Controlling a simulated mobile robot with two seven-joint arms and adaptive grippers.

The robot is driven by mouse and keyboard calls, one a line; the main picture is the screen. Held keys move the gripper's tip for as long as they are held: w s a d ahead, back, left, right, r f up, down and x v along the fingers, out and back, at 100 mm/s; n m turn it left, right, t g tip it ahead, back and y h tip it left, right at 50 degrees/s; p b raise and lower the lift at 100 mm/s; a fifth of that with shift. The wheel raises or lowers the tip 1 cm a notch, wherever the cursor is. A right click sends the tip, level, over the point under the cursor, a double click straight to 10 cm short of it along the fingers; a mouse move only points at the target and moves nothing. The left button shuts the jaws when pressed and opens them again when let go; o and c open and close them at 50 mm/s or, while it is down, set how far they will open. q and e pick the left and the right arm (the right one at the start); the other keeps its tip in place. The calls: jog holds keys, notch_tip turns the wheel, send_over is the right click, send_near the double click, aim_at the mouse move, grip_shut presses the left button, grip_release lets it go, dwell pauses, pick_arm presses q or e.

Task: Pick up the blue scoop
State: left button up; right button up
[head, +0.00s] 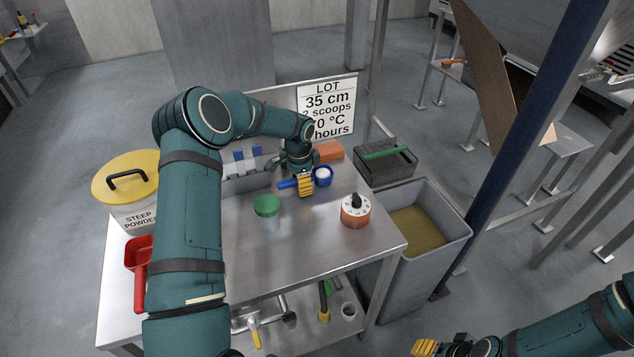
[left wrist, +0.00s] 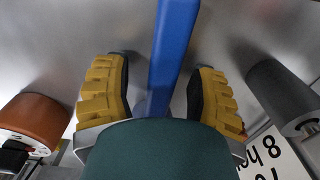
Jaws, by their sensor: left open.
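The blue scoop (head: 322,176) lies near the back of the steel table in the head view, its bowl holding something white and its handle pointing left. My left gripper (head: 305,186) is over the handle. In the left wrist view the blue handle (left wrist: 174,45) runs between the two yellow-padded fingers of my left gripper (left wrist: 160,95). The fingers are apart, with a gap on each side of the handle. My right gripper (head: 440,347) shows only partly at the bottom edge of the head view, and its jaw state is unclear.
An orange dial timer (head: 355,216) and a green-lidded jar (head: 267,207) stand on the table (head: 300,245). A yellow-lidded steep powder tub (head: 130,195) and red scoop (head: 138,255) are at left. A lot sign (head: 328,105) stands behind. A grey bin (head: 455,225) is at right.

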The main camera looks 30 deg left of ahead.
pick_arm(q)
jog(key=shift+c, duration=0.4)
grip_shut()
